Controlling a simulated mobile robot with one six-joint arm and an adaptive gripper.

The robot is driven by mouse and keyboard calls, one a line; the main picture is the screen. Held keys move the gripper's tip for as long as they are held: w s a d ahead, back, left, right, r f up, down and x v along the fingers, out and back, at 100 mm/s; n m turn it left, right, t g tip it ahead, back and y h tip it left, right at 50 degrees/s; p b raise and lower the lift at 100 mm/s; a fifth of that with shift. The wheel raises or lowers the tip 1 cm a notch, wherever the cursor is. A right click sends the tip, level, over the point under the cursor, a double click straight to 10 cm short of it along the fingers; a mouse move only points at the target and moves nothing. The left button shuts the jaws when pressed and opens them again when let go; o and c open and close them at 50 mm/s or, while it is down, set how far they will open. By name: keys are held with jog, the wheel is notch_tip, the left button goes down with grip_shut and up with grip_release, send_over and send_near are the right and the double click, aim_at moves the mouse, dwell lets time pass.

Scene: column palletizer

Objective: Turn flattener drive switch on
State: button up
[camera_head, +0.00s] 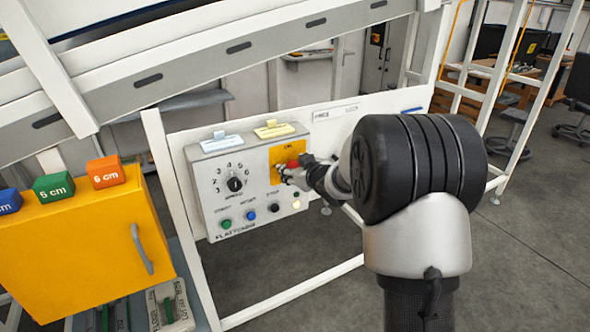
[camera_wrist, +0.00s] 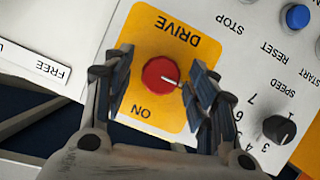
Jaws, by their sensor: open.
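The drive switch is a round red knob (camera_wrist: 160,77) with a white pointer line, on a yellow plate (camera_wrist: 172,38) marked DRIVE and ON. In the wrist view, the line points right and slightly down, not at the ON label below. My gripper (camera_wrist: 160,64) is open, with one finger on each side of the knob; whether the right finger touches it I cannot tell. In the head view, my gripper (camera_head: 300,170) is at the yellow plate (camera_head: 280,152) of the flattener control box (camera_head: 215,205) and mostly hides the knob.
The box also carries a speed dial (camera_head: 234,184), a green button (camera_head: 226,224), a blue button (camera_head: 251,215), a black button (camera_head: 274,207) and a pale lamp (camera_head: 296,204). A yellow cabinet (camera_head: 80,245) with coloured blocks stands left. A sloping white beam (camera_head: 200,62) crosses above.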

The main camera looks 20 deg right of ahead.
jog(key=c, duration=1)
jog(key=shift+c, duration=0.2)
